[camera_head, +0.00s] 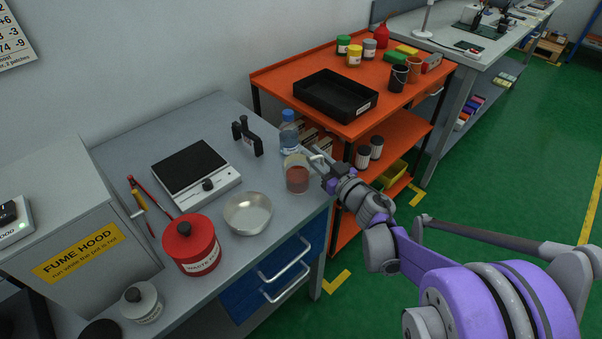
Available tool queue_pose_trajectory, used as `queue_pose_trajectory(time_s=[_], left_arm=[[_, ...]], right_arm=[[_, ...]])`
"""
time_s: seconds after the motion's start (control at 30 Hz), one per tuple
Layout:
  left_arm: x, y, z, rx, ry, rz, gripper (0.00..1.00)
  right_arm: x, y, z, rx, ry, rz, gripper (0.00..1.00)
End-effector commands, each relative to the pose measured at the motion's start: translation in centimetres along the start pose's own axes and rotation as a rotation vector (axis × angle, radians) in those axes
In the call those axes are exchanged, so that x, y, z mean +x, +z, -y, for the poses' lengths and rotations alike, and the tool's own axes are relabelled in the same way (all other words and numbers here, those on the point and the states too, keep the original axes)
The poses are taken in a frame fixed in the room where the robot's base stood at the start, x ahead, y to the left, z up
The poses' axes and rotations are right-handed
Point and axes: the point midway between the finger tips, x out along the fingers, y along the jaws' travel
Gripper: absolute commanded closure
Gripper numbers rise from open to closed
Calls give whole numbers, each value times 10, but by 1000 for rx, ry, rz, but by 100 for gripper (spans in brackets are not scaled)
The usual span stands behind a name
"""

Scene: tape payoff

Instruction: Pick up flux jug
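A clear jug with reddish-brown liquid (297,178), which looks like the flux jug, stands upright on the grey bench near its right edge. My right gripper (318,164) is right beside the jug, on its right side. Its fingers are small and partly merge with the jug's edge, so I cannot tell whether they touch it or how far they are apart. My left gripper is not in view.
A blue-capped bottle (289,132) stands just behind the jug. A metal bowl (247,213), a red waste can (191,245) and a hotplate-like device (196,174) stand left. An orange cart (283,77) with a black tray (336,112) adjoins the bench at back right.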

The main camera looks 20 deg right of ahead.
Motion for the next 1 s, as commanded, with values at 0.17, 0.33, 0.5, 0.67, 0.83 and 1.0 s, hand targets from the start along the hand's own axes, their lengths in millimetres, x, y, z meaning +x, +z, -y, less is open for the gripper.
queue_pose_trajectory(time_s=[0.17, 0.33, 0.5, 0.67, 0.83, 1.0], left_arm=[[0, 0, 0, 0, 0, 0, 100], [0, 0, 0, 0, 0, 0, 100], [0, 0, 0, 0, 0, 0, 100], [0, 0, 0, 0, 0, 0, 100], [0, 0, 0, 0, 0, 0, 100], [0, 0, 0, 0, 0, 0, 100]], right_arm=[[0, 0, 0, 0, 0, 0, 89], [-1, 0, 0, 0, 0, 0, 100], [-1, 0, 0, 0, 0, 0, 100], [-1, 0, 0, 0, 0, 0, 100], [-1, 0, 0, -1, 0, 0, 100], [-1, 0, 0, -1, 0, 0, 100]])
